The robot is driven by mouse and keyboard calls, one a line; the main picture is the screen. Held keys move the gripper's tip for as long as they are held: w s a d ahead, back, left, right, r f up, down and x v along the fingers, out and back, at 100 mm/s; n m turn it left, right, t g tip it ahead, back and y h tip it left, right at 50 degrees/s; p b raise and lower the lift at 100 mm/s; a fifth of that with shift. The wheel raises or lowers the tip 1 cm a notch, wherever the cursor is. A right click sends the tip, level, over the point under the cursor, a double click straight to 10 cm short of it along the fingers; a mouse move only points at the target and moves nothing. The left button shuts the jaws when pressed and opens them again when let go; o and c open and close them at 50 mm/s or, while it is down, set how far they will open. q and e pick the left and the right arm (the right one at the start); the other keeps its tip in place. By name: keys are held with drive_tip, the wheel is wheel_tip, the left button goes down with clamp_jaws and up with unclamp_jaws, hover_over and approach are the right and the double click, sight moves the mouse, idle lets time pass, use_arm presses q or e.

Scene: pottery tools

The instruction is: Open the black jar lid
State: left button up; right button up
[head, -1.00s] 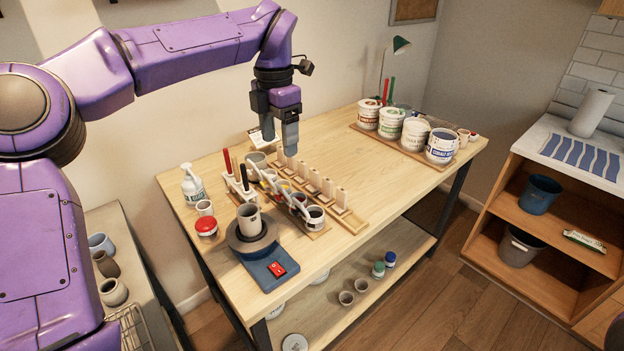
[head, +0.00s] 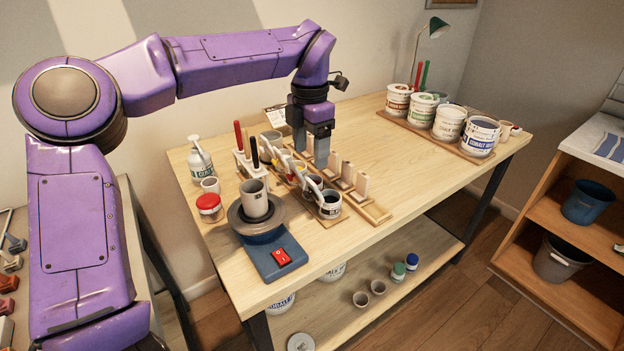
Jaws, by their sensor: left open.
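My left gripper (head: 310,153) points down over the table (head: 390,150), its two fingers apart and empty. It is behind the row of small glaze jars, near the rack of pale test tiles. The front jar (head: 330,205) of that row is white with a dark band and a dark top; I cannot tell whether this top is a black lid or dark contents. White handles lean over the jars and partly hide them. My fingers hide part of the row's back end. My right gripper is not in view.
A pottery wheel (head: 283,222) with a grey cup (head: 254,198) stands at the front left. A red-lidded jar (head: 209,206), a pump bottle (head: 200,158) and a tool holder (head: 250,165) are nearby. Large glaze buckets (head: 480,137) stand at the right back. The table's right middle is clear.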

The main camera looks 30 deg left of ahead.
sight(310, 181)
use_arm(q)
wheel_tip(310, 181, down, 7)
drive_tip(key=shift+f, duration=0.1)
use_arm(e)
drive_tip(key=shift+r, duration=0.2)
use_arm(q)
drive_tip(key=shift+s, duration=0.1)
